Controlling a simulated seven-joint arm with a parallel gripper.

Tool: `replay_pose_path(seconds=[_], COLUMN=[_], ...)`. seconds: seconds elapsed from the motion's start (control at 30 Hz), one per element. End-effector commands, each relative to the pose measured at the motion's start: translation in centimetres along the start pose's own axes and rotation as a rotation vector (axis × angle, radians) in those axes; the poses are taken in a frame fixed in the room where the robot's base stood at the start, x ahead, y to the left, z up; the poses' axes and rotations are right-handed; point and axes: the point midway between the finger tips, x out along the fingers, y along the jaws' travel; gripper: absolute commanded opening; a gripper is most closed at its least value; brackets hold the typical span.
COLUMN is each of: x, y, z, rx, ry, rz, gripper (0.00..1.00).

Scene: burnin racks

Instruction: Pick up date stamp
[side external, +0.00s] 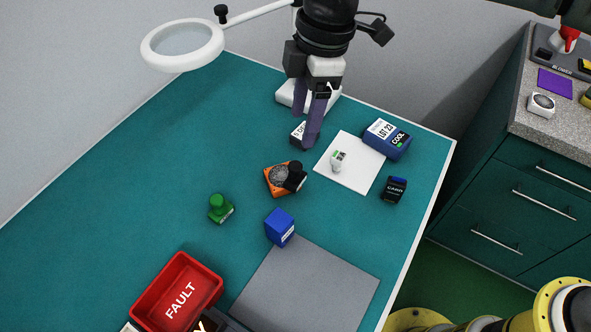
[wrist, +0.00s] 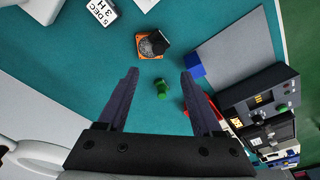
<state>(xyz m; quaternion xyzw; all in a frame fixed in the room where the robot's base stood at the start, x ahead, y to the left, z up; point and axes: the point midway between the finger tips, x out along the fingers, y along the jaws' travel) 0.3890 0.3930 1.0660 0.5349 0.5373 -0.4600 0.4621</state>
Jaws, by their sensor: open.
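A small green knobbed piece (side external: 220,208) with a white label looks like a hand stamp; I take it for the date stamp. It stands upright on the teal mat. In the wrist view the green stamp (wrist: 161,88) shows between my fingers, but well beyond them. My gripper (side external: 305,130) hangs above the back of the mat, apart from the stamp. Its purple fingers are open and empty, as the wrist view also shows at my gripper (wrist: 160,74). A dark block with a white dated face (wrist: 103,12) is another dated thing; its lettering is partly cut off.
An orange piece with a black knob (side external: 282,179) and a blue block (side external: 280,227) stand near the stamp. A red FAULT bin (side external: 177,292) and grey pad (side external: 305,290) lie in front. A white card (side external: 349,176) lies right. The mat left of the stamp is clear.

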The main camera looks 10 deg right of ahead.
Motion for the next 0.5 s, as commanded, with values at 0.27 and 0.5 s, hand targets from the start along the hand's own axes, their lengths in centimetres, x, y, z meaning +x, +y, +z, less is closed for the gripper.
replay_pose_path(seconds=[0.27,0.5], x=[5.1,7.7], y=[0.0,0.0], z=[0.2,0.2], rx=[0.002,0.002], ry=[-0.003,-0.001], rz=[-0.003,0.0], gripper=[0.67,0.67])
